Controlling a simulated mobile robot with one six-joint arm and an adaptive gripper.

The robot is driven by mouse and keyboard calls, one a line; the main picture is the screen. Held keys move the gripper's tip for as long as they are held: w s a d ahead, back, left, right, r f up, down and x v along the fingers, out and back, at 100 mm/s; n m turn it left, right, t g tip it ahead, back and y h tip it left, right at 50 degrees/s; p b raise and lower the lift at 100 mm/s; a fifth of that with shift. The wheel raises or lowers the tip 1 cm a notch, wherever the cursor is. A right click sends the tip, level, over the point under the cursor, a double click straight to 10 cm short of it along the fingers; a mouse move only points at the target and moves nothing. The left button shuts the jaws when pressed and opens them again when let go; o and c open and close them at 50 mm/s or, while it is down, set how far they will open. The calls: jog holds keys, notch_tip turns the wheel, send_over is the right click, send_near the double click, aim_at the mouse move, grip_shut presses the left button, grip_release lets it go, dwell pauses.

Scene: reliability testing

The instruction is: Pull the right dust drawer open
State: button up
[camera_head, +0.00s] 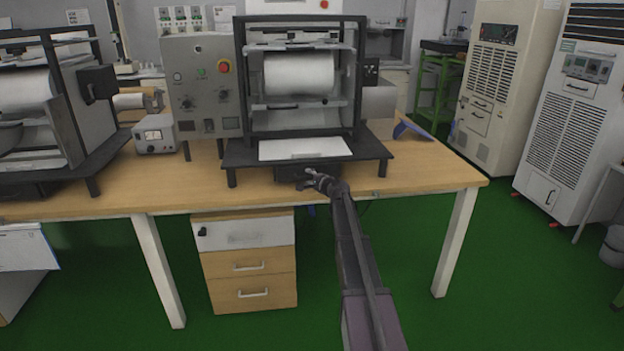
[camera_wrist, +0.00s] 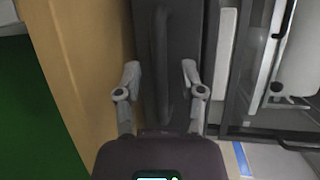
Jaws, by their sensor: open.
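The right dust drawer (camera_head: 287,175) is a dark box under the platform of the right machine (camera_head: 238,153), above the wooden table. In the wrist view its dark front (camera_wrist: 185,30) fills the middle, with a long dark bar handle (camera_wrist: 160,55). My gripper (camera_head: 311,180) is at the drawer front, reaching in from the lower right, and hides part of it. In the wrist view my gripper (camera_wrist: 160,74) is open, one finger on each side of the handle with gaps between. I cannot tell whether the fingertips are deep enough to surround the handle.
A wooden table (camera_head: 420,172) bears both machines. The left machine (camera_head: 70,110) and a small meter box (camera_head: 156,134) stand left. A drawer cabinet (camera_head: 248,265) is below the table. A blue object (camera_head: 410,130) lies right. Green floor (camera_head: 510,270) in front is clear.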

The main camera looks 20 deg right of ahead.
grip_shut()
jog(key=shift+d, duration=0.2)
jog(key=shift+s+a, duration=0.25)
jog(key=shift+s, duration=0.25)
jog(key=s+a, duration=0.2)
jog(key=s, duration=0.6)
jog(key=s+a, duration=0.3)
jog(key=s, duration=0.5)
jog(key=shift+s, duration=0.4)
jog(key=shift+a, duration=0.1)
grip_release()
jog(key=shift+w, duration=0.1)
